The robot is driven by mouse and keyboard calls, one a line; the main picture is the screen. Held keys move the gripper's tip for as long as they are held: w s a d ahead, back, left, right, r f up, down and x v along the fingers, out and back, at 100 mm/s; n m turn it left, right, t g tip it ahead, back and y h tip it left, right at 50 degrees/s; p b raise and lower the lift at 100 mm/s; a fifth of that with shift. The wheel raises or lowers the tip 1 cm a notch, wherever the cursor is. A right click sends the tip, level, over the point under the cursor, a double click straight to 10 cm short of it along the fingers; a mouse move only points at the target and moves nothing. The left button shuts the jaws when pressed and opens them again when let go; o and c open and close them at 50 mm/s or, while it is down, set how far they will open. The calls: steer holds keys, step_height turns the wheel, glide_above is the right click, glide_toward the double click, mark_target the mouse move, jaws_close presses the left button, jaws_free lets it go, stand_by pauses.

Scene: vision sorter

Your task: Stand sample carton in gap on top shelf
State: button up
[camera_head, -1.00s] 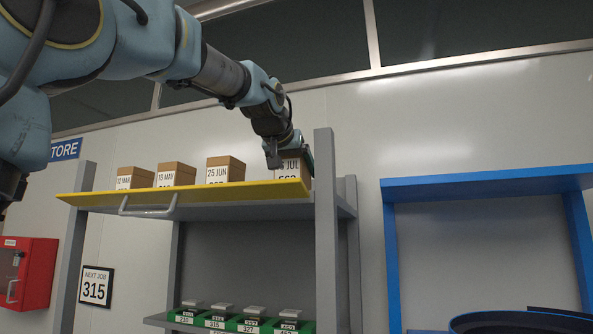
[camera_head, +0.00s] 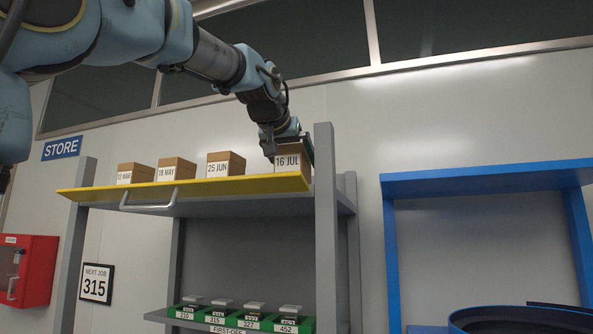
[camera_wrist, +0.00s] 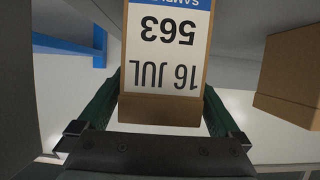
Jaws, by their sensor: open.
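The sample carton (camera_head: 289,165), brown with a white "16 JUL" label, stands at the right end of the top shelf (camera_head: 185,189), beside the right post. The yellow front lip hides its foot. My gripper (camera_head: 288,150) is open, with one finger on each side of the carton. In the wrist view the carton (camera_wrist: 166,60) appears upside down, reading "16 JUL 563", between the open fingers of my gripper (camera_wrist: 160,112). I cannot tell whether either finger touches it.
Cartons marked 12 MAR (camera_head: 124,177), 18 MAY (camera_head: 166,173) and 25 JUN (camera_head: 218,167) stand to the left, with space between the last and the sample carton. A grey post (camera_head: 326,230) is close on the right. Green trays (camera_head: 217,323) line the lower shelf.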

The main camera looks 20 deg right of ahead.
steer(key=b+v, duration=0.3)
steer(key=v, duration=0.7)
steer(key=shift+f, duration=0.1)
